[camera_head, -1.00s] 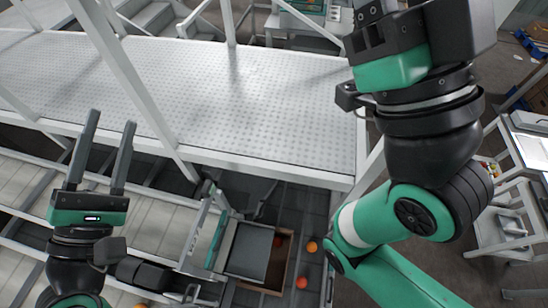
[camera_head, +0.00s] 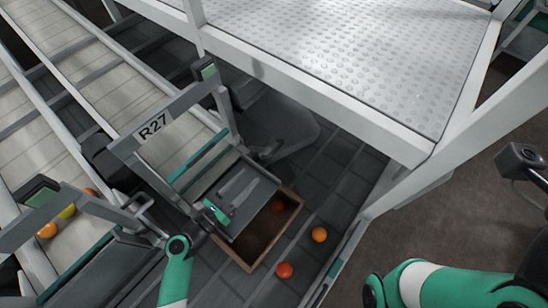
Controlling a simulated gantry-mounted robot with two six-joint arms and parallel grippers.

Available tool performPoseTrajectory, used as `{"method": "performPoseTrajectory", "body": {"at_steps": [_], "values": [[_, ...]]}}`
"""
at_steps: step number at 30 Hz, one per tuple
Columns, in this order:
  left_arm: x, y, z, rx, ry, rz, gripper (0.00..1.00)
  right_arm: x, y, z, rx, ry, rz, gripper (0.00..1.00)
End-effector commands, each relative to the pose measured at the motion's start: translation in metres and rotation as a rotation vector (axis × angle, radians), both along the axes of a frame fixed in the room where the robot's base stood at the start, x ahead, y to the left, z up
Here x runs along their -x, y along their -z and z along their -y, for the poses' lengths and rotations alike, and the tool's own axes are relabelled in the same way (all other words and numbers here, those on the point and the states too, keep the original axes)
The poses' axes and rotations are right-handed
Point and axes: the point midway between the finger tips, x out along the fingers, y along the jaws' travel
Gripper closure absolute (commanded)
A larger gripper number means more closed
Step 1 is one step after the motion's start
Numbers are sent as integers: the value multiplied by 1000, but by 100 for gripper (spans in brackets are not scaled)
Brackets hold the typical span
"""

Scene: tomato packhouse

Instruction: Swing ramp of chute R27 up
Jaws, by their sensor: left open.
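The chute R27 (camera_head: 153,127) stands left of centre, with its label on a grey crossbar. Nothing shows between the fingers. I cannot tell whether they touch the ramp. My right arm shows at the lower right, but its gripper is out of view.
A tomato (camera_head: 278,206) is in the box. Two more, one orange (camera_head: 319,235) and one red (camera_head: 284,270), lie on the dark floor beside it. A white platform (camera_head: 350,60) with a thick edge lies beyond. Conveyor lanes (camera_head: 100,75) run at left, another chute (camera_head: 80,215) at lower left.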

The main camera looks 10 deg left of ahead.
Motion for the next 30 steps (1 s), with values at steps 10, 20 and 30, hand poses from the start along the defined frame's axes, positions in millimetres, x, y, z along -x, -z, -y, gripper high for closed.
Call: {"method": "performPoseTrajectory", "body": {"at_steps": [10, 20, 30], "values": [[-50, 2, 32, -1, 5, 4, 55, 0, 25, 0, 0, 0, 0, 55], [-95, 1, 59, -2, 2, 3, 55, 0, 47, 0, 0, 0, -1, 55], [-98, -1, 61, -2, 1, 1, 62, 0, 46, 0, 0, 0, 0, 55]]}}
